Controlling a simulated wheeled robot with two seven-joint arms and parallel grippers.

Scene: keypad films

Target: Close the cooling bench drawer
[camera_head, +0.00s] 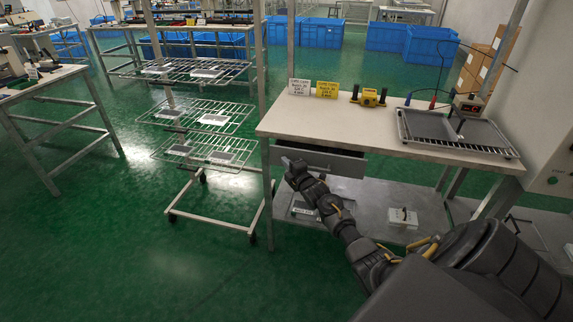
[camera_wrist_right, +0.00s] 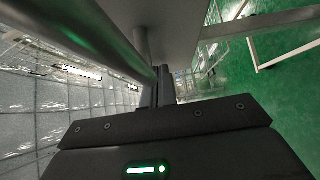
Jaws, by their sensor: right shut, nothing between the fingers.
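The cooling bench (camera_head: 390,140) has a pale top and a grey metal frame. Its grey drawer (camera_head: 335,163) is under the left half of the top. A dark gap shows above the drawer front, so it looks partly open; how far is hard to tell. My right gripper (camera_head: 291,166) is shut and empty at the left part of the drawer front. Whether it touches the front I cannot tell. In the right wrist view, the closed fingers (camera_wrist_right: 166,88) point in beneath grey metal parts. My left gripper is not in view.
On the bench stand white and yellow signs (camera_head: 327,89), a yellow device (camera_head: 369,97) and a tray (camera_head: 455,130). A wire rack cart (camera_head: 208,155) stands close on the left. A lower shelf (camera_head: 375,200) lies below the drawer. Green floor at the left front is clear.

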